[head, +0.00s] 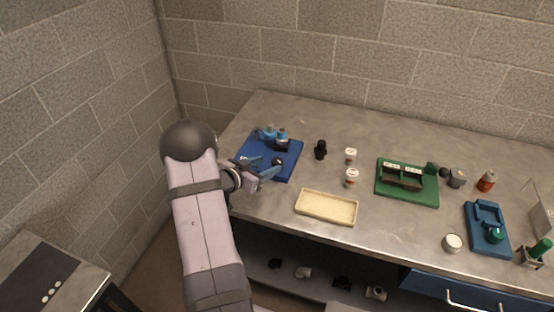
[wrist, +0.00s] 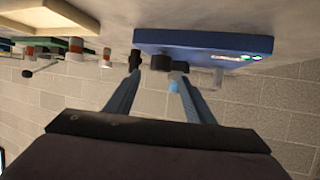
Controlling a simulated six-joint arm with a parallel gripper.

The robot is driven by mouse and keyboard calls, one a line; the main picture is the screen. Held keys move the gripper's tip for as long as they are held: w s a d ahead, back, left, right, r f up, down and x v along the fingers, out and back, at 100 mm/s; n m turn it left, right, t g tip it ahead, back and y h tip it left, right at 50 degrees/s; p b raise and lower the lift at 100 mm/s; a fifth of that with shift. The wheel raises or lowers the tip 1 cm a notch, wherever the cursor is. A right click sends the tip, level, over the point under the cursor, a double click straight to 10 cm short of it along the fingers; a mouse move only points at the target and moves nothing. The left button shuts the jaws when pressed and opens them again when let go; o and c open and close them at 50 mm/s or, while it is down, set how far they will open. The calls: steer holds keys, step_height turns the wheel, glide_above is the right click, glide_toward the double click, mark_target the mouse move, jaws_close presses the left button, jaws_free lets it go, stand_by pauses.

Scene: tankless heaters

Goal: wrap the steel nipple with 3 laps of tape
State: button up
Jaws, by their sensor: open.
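My gripper (head: 268,167) is open at the front edge of a blue plate (head: 290,170) at the left of the bench. In the wrist view its two blue fingers (wrist: 156,78) stand apart, and the same blue plate (wrist: 205,42) is at the top. A short dark cylinder (wrist: 160,62) shows between the fingertips; I cannot tell whether it touches them. A dark round piece (head: 278,161) shows by the fingers in the head view. I cannot pick out the steel nipple with certainty. Two small white-and-red containers (head: 351,156) (head: 352,178) stand right of the plate; whether either holds tape is unclear.
Blue and dark fittings (head: 281,144) stand on the plate's back part. A black piece (head: 320,149), cream tray (head: 326,207), green holder (head: 407,184), orange can (head: 486,181), white round piece (head: 452,242) and blue fixture (head: 487,230) lie to the right. Bare bench surrounds the tray.

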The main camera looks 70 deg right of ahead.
mark_target(276, 161)
steer(key=shift+p+x, duration=1.2)
steer(key=shift+x, duration=2.45)
steer(key=c, duration=1.1)
